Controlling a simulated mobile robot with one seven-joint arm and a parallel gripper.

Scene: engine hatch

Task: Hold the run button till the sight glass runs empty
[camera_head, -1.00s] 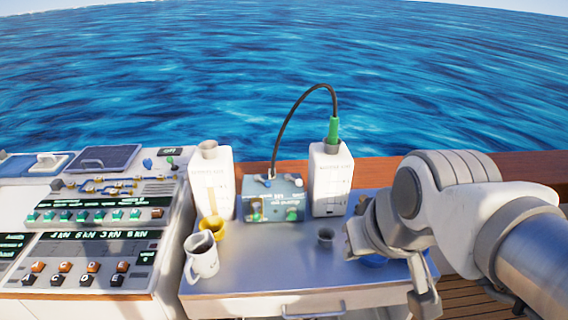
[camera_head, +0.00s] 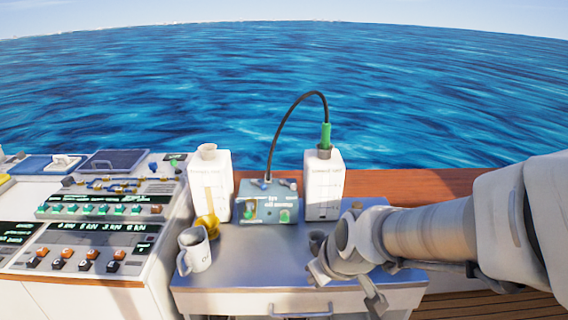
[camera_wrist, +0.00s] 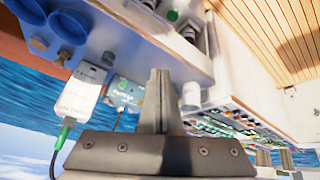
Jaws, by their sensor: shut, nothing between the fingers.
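A teal control box (camera_head: 268,204) stands at the back of the steel table, between two white canisters. A green button (camera_head: 285,215) is on its front right; its label is too small to read. A black hose runs from the box to a green nozzle (camera_head: 326,135) in the right canister (camera_head: 324,186). The left canister (camera_head: 210,185) has a pale vertical strip; I cannot tell whether this is the sight glass. My gripper (camera_wrist: 160,75) is shut and empty, in front of the box in the wrist view (camera_wrist: 126,92), apart from the button. In the head view my wrist hides its fingertips.
A switch console (camera_head: 90,230) adjoins on the left. The table middle (camera_head: 255,260) is clear.

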